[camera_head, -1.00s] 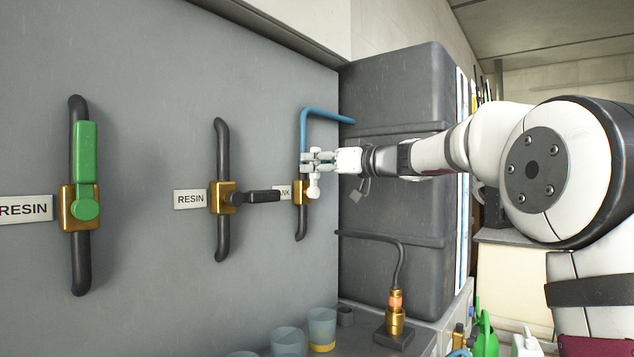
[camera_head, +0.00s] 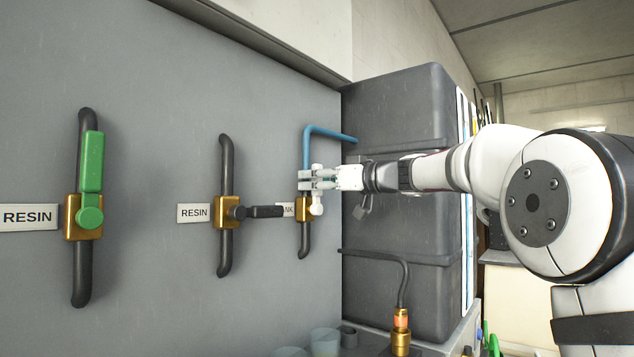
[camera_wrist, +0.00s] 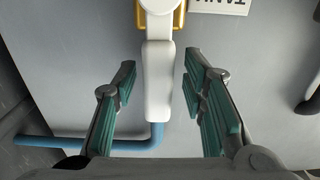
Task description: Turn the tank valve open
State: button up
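The tank valve has a brass body (camera_head: 304,208) on the wall pipe, beside a partly hidden label reading "NK" (camera_head: 287,210). Its white handle (camera_head: 316,207) stands upright, roughly in line with the pipe. In the wrist view the handle (camera_wrist: 158,85) runs from its round pivot towards the blue pipe (camera_wrist: 150,143). My gripper (camera_head: 318,180) is at the handle. In the wrist view its green-padded fingers (camera_wrist: 158,95) are open on either side of the handle, with a visible gap on both sides.
Left of it, a black-handled resin valve (camera_head: 228,212) has its handle sideways. Further left, a green-handled resin valve (camera_head: 90,180) has its handle upright. A large dark grey tank (camera_head: 410,240) stands close behind my gripper. Cups (camera_head: 323,341) stand below.

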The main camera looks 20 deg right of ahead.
jog(key=v, duration=1.2)
dwell(0.3)
